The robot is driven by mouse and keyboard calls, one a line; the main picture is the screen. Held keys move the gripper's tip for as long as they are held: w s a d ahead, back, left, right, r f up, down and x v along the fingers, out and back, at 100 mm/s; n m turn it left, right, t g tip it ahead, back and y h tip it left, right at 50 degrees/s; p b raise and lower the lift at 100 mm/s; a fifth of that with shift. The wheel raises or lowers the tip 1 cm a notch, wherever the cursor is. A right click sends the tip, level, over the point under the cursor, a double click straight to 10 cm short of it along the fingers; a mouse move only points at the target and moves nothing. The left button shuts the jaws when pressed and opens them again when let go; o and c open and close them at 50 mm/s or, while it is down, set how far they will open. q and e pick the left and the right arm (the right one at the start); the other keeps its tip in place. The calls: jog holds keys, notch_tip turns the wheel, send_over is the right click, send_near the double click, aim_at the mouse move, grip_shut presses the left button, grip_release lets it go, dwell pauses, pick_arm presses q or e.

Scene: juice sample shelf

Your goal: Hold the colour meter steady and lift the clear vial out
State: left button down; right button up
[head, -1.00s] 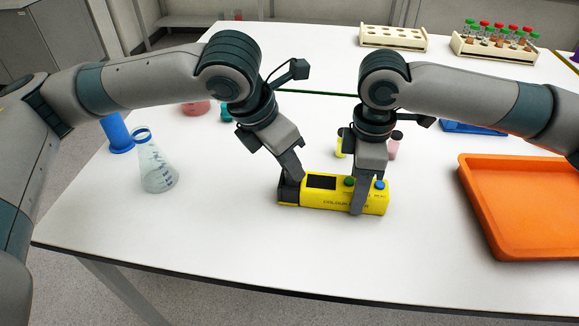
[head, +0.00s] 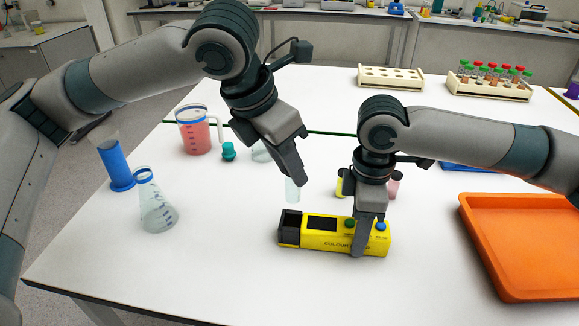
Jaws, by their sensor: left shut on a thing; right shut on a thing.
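The yellow colour meter (head: 322,241) lies on the white table at the middle front, with a dark open well (head: 289,224) at its left end. My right gripper (head: 368,240) is shut on the colour meter near its right end, by the green and blue buttons. The clear vial (head: 292,190) hangs below the fingers of my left gripper (head: 296,174), above the well and clear of the meter. My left gripper is shut on the vial; the fingers hide the vial's top.
An orange tray (head: 530,285) lies at the right. A flask (head: 155,210), a blue cylinder (head: 116,165) and a jug of pink liquid (head: 196,133) stand at the left. Behind my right gripper are a yellow vial (head: 341,184) and a pink one (head: 394,186). Racks (head: 488,90) stand at the back.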

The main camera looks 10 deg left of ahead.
jog(key=o, duration=1.4)
jog(key=shift+r, duration=0.1)
notch_tip(320, 180, up, 12)
jog(key=shift+f, duration=0.1)
